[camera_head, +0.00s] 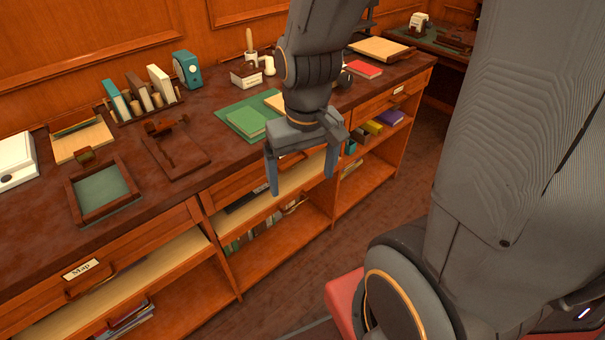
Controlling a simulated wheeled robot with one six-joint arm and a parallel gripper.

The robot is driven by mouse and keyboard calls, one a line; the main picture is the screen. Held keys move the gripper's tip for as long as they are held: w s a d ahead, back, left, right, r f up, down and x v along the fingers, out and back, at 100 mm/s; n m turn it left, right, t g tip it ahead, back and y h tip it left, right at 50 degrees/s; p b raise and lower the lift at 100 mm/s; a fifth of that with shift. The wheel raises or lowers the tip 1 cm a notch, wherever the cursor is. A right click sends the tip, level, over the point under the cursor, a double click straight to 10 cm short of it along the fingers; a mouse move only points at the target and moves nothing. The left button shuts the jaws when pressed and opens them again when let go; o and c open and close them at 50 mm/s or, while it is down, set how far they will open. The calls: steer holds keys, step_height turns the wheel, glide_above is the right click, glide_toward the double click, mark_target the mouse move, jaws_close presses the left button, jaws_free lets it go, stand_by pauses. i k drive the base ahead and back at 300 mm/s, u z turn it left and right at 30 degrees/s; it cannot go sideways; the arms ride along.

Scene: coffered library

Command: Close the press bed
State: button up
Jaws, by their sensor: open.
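A shallow wooden tray with a raised frame and a green bed (103,193) sits on the counter at the left, its green inside uncovered. It looks like the press bed, though I cannot be sure. A small wooden knob stands at its back edge. A flat brown wooden board with a handle (176,150) lies to its right. My gripper (301,183) hangs in front of the counter's front edge, right of both. Its two fingers are apart with nothing between them.
The dark counter (220,165) also holds a book rack (143,100), a teal box (187,70), a green folder (248,118) and a red book (364,68). A drawer front labelled Map (82,269) and open shelves are below. Floor (400,195) shows at the right.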

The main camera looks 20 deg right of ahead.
mark_target(384, 50)
steer(key=z, duration=1.85)
steer(key=i, duration=1.15)
steer(key=u, duration=0.65)
